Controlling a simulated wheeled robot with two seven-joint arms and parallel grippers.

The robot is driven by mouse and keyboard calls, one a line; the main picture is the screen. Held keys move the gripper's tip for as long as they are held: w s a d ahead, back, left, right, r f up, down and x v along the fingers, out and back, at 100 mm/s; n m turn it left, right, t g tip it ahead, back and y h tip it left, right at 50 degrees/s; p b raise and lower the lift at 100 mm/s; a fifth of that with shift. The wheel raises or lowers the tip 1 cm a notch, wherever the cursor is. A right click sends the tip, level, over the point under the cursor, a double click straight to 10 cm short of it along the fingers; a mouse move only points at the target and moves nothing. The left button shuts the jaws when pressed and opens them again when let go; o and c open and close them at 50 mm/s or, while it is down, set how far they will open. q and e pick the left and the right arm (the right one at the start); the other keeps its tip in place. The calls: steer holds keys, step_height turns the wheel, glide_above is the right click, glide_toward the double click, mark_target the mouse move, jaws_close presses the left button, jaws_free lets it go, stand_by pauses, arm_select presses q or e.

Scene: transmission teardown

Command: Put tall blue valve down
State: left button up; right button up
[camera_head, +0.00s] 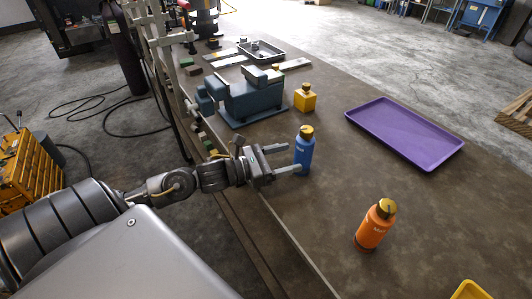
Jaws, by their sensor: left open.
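The tall blue valve (304,155), a blue bottle shape with a gold top, stands upright on the brown table near its left edge. My left gripper (284,160) comes in from the left and is open. Its fingers point right at the blue valve, one at about mid-height and one lower. I cannot tell whether they touch it. My right gripper is not in view.
An orange valve (375,226) with a gold top stands nearer. A purple tray (404,133) lies empty to the right. A blue vise-like fixture (249,96) and a short yellow valve (305,98) stand behind. The table between the blue valve and the tray is clear.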

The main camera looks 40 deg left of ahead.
arm_select(q)
steer(key=b+v, duration=0.1)
steer(key=v, duration=0.5)
steer(key=shift+s+a, duration=0.15)
steer(key=shift+s, duration=0.2)
stand_by(0.3)
